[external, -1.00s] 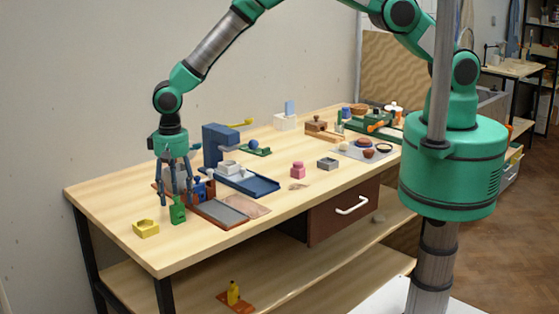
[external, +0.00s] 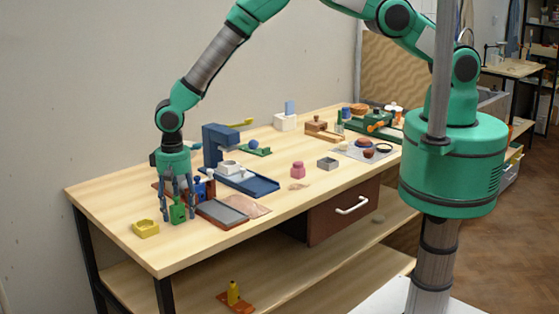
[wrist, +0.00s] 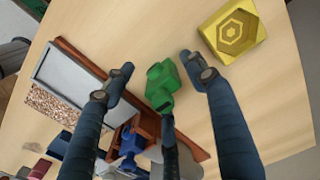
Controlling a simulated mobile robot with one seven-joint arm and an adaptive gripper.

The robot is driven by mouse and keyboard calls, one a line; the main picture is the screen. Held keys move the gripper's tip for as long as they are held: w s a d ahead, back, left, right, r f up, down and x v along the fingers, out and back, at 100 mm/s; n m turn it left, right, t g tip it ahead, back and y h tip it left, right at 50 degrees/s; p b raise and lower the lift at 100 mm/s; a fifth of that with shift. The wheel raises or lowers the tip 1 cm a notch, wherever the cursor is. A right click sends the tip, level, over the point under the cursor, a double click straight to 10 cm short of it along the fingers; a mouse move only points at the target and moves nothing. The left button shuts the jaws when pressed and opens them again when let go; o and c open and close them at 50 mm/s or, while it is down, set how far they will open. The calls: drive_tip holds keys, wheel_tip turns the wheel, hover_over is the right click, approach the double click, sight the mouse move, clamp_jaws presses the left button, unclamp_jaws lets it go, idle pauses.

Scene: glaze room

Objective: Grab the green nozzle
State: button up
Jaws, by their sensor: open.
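The green nozzle (external: 178,212) stands on the table near its left front corner, just left of a brown-framed tray. In the wrist view the green nozzle (wrist: 162,84) lies between my spread fingers. My gripper (external: 177,212) is open and points down, with its fingers around the nozzle. In the wrist view my gripper (wrist: 158,75) shows two fingers on either side of the nozzle and a third finger just below it, close to or touching it; I cannot tell which.
A brown-framed tray with a grey panel (external: 222,212) lies close on the right. A blue stand (external: 219,147) rises behind. The front corner is bare.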

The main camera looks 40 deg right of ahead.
sight(177, 197)
drive_tip(key=c, duration=1.4)
drive_tip(key=shift+o, duration=0.2)
drive_tip(key=shift+r, duration=0.1)
drive_tip(key=shift+r, duration=0.9)
drive_tip(key=shift+s+d+r+b, duration=0.1)
drive_tip(key=shift+r+b, duration=0.3)
drive_tip(key=shift+r, duration=0.45)
drive_tip(key=s+d, duration=0.3)
drive_tip(key=d, duration=0.1)
drive_tip(key=s+d+r+b, duration=0.1)
drive_tip(key=s+d, duration=0.2)
drive_tip(key=d, duration=0.1)
drive_tip(key=s+d, duration=0.3)
drive_tip(key=d, duration=0.2)
drive_tip(key=shift+r+b, duration=0.2)
drive_tip(key=shift+b, duration=0.15)
